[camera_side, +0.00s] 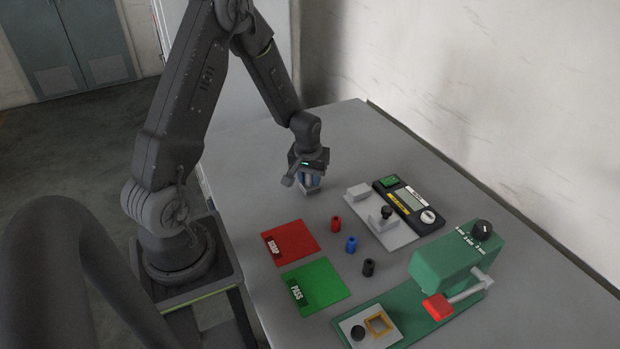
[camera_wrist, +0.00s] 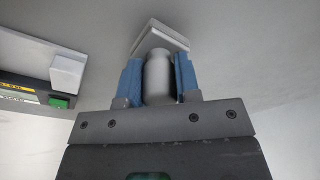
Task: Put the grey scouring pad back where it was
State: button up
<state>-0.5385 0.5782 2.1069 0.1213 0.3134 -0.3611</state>
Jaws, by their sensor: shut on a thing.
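The grey scouring pad (camera_side: 311,189) is a pale square block below my gripper (camera_side: 309,179), over the far left part of the grey table. In the wrist view my gripper (camera_wrist: 158,80) has its two blue fingers shut on a grey rounded grip. The square pad (camera_wrist: 160,38) shows just beyond that grip, slightly turned. I cannot tell whether the pad touches the table or hangs just above it. Its underside is hidden.
A grey plate (camera_side: 395,238) with a post and black meter (camera_side: 411,205) lies right of my gripper. Red (camera_side: 290,242) and green (camera_side: 317,286) mats, several small cylinders (camera_side: 351,244) and a green press (camera_side: 455,262) are nearer. The table around the pad is clear.

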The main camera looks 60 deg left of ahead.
aim_at(308, 188)
jog(key=shift+f, duration=0.35)
jog(key=shift+f, duration=0.1)
jog(key=o, duration=0.9)
notch_tip(308, 188, up, 12)
jog(key=s+d, duration=0.1)
jog(key=s+d+r+m+t, duration=0.2)
jog(key=s+d+r+m, duration=0.25)
jog(key=d+r, duration=0.7)
jog(key=s+d+r+m+t+h, duration=0.1)
jog(key=s+d+r+m, duration=0.3)
jog(key=s+d, duration=0.4)
jog(key=shift+s+d+t, duration=0.25)
jog(key=shift+s+t, duration=0.45)
